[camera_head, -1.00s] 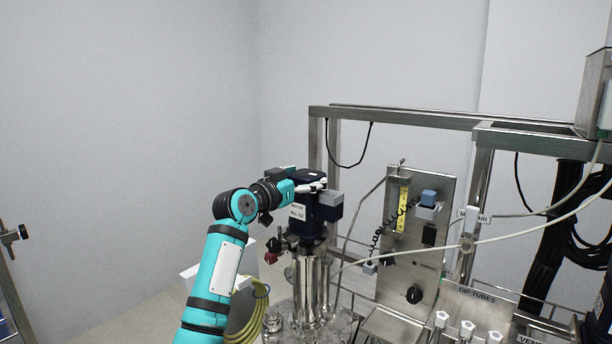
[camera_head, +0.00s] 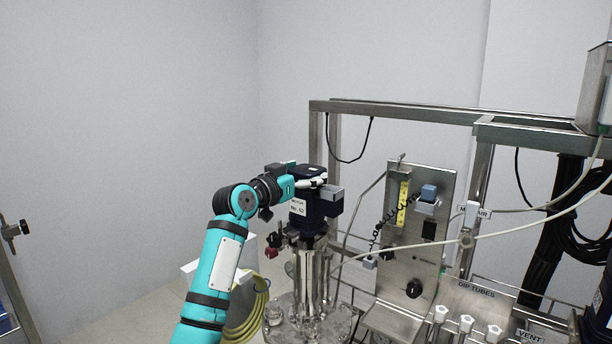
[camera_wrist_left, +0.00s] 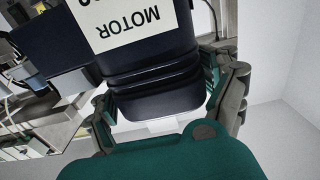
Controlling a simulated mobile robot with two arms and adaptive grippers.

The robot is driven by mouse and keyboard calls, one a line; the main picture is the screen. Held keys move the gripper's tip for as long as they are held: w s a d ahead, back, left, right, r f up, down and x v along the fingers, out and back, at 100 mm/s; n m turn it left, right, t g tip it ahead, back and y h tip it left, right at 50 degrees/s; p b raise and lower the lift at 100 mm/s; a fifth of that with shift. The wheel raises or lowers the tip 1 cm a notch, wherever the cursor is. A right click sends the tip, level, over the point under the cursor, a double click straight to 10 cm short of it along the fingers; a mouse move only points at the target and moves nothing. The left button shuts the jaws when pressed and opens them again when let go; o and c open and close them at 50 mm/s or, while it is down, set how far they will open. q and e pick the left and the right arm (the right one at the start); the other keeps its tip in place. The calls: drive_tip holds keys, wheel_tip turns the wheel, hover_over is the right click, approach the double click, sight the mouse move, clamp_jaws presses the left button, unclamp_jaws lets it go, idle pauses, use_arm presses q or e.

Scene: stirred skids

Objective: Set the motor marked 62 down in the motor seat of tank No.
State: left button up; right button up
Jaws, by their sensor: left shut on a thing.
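My left gripper (camera_head: 314,183) is shut on the upper part of the motor. In the left wrist view the motor (camera_wrist_left: 150,70) fills the middle, its label upside down, with gripper fingers on both sides of it. The motor stands upright on top of a shiny steel column (camera_head: 311,270) on the tank. Whether its underside touches the seat, I cannot tell. My right gripper does not show.
A steel panel (camera_head: 423,255) with a yellow strip, a coiled black cable and a black knob stands just right of the motor. A metal frame (camera_head: 400,112) runs behind. A white hose (camera_head: 500,237) crosses on the right. A yellow-green hose coil (camera_head: 247,315) hangs beside my arm.

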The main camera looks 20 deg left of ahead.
sight(297, 190)
use_arm(q)
drive_tip(key=shift+f+b, duration=0.25)
drive_tip(key=shift+b, duration=0.2)
idle(0.5)
drive_tip(key=shift+f+b, duration=0.5)
drive_tip(key=shift+f, duration=0.2)
drive_tip(key=o, duration=1.3)
drive_tip(key=shift+o, duration=1.3)
drive_tip(key=shift+s, duration=0.2)
drive_tip(key=shift+w+f, duration=0.1)
drive_tip(key=shift+f, duration=0.45)
drive_tip(key=shift+s+a, duration=0.1)
drive_tip(key=shift+s, duration=0.1)
drive_tip(key=v, duration=1.1)
drive_tip(key=shift+s+r, duration=0.4)
